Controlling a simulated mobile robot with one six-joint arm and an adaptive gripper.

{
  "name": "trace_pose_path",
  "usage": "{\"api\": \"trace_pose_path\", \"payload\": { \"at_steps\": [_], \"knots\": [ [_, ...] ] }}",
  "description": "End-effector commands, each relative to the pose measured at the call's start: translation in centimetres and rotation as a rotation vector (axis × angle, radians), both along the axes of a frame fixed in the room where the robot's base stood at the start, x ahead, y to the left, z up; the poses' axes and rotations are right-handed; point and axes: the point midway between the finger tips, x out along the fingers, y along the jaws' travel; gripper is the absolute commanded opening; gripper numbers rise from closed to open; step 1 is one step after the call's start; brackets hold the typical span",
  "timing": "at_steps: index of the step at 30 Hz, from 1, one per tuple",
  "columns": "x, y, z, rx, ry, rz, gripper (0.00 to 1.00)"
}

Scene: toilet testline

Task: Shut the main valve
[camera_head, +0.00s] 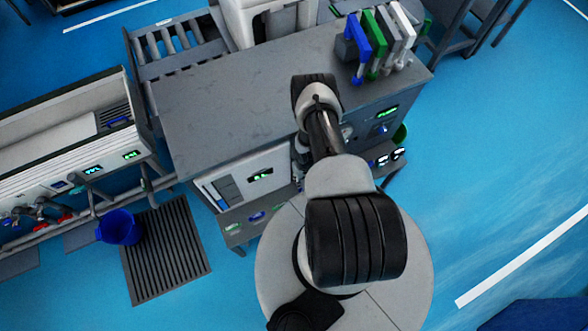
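Pipes and fittings with red parts (66,217) run along the front of the long white testing unit (70,140) at the left. I cannot tell from this view which fitting is the main valve, or whether it is open or shut. My arm (325,130) rises from my round base in the lower middle and reaches over the front of the grey workbench (240,95). I cannot make out my gripper's fingers; the arm's far end is hidden behind its own links.
Blue, green, grey and white handled tools (385,40) stand at the bench's back right. A green bin (400,134) is at its right side. The blue floor at right is mostly clear.

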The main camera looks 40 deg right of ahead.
Motion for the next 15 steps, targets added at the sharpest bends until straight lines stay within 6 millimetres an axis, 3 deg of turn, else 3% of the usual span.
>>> {"api": "trace_pose_path", "payload": {
  "at_steps": [8, 15],
  "knots": [
    [-0.2, 0.1, -1.6, 0.001, 0.001, 0.000, 0.37],
    [-0.2, 0.1, -4.7, 0.001, 0.002, 0.000, 0.37]
  ]
}}
